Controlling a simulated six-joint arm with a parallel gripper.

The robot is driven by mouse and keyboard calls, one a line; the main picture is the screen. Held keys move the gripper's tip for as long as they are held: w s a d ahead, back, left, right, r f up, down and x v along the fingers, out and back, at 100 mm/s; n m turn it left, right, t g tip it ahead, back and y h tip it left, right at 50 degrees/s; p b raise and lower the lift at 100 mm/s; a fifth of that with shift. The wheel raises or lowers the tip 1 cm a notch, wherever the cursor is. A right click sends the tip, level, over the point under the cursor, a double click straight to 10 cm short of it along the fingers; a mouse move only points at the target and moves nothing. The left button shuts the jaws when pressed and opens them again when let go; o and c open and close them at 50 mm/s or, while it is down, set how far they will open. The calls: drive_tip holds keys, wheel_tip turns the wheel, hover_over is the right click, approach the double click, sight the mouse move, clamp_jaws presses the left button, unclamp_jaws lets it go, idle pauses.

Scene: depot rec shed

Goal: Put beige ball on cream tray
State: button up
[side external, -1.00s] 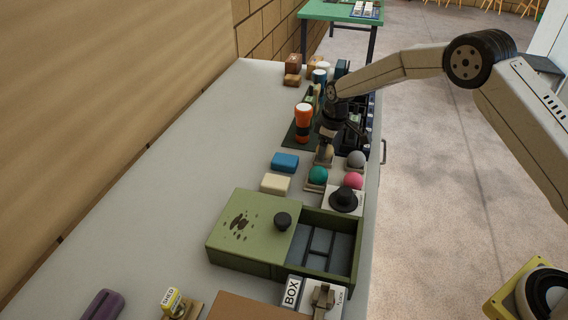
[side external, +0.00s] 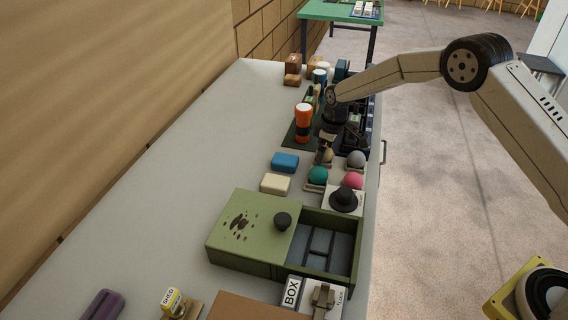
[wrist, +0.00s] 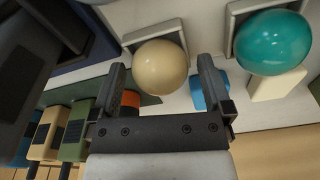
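The beige ball (wrist: 160,67) sits in a small open holder (wrist: 128,40) with raised walls in the wrist view. In the side external view the ball (side external: 327,156) is partly hidden by my gripper (side external: 325,142). In the wrist view my gripper (wrist: 163,72) is open, with one finger on each side of the ball's near part and a visible gap to each. I cannot tell for certain which thing is the cream tray; a cream block-like piece (side external: 276,184) lies left of the teal ball.
The teal ball (side external: 317,175), grey ball (side external: 355,158) and pink ball (side external: 353,181) stand close by. A green box (side external: 240,262) with an open compartment is in front. The table's left side is clear.

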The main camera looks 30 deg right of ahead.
sight(331, 150)
drive_tip(key=shift+r, duration=0.2)
wheel_tip(331, 150, up, 13)
drive_tip(key=s, duration=0.1)
drive_tip(key=shift+d, duration=0.4)
drive_tip(key=shift+s+f, duration=0.15)
idle(0.6)
drive_tip(key=s+f+m, duration=0.1)
drive_tip(key=s+m, duration=0.2)
drive_tip(key=s, duration=1.1)
drive_tip(key=s+d+f+m+t, duration=0.1)
drive_tip(key=s+m, duration=0.2)
drive_tip(key=s, duration=1.2)
drive_tip(key=shift+s+f+m+h, duration=0.25)
drive_tip(key=shift+f+m+h, duration=0.1)
drive_tip(key=shift+m+h, duration=0.05)
drive_tip(key=shift+d, duration=0.1)
